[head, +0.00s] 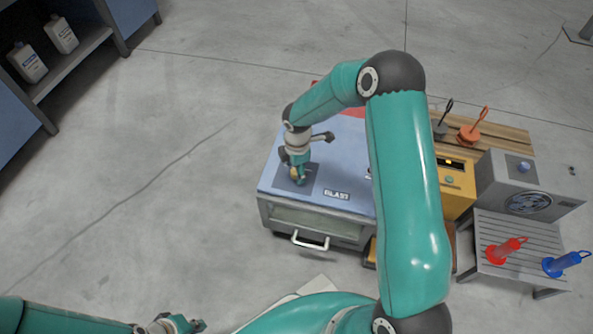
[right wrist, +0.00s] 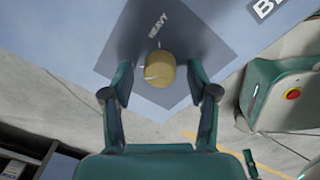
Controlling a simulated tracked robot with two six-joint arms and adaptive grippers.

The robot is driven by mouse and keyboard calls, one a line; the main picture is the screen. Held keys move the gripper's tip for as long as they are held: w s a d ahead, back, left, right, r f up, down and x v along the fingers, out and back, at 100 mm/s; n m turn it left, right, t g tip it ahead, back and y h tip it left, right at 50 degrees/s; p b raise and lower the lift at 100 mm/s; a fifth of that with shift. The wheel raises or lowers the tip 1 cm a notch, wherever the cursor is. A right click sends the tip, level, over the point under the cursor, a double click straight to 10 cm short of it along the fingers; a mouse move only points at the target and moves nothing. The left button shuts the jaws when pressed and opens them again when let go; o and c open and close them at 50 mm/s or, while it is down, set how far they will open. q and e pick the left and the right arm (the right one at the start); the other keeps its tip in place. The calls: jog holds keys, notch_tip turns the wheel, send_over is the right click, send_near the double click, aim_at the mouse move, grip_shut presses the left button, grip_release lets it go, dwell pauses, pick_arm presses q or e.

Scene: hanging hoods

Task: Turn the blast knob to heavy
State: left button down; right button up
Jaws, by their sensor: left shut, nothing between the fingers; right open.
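The blast knob (right wrist: 160,70) is a yellowish round knob on a dark square plate (right wrist: 188,48) on top of the blue-grey cabinet (head: 345,180). The word HEAVY is printed on the plate beside the knob, and a pale line marks the knob's face. My right gripper (right wrist: 160,92) is open, with its fingers on either side of the knob; I cannot tell if they touch it. In the head view my right gripper (head: 299,180) is over the plate and hides most of the knob. My left gripper (head: 198,325) is shut and empty at the bottom edge, far from the cabinet.
A BLAST label (head: 336,194) and a white handle (head: 311,241) are on the cabinet. A yellow box (head: 456,190), a grey fan unit (head: 525,180) and a slatted stand (head: 510,262) with red and blue tools stand to the right. The floor at left is clear.

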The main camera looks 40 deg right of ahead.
jog(key=shift+f, duration=0.15)
jog(key=c, duration=1.1)
jog(key=shift+d, duration=0.15)
grip_shut()
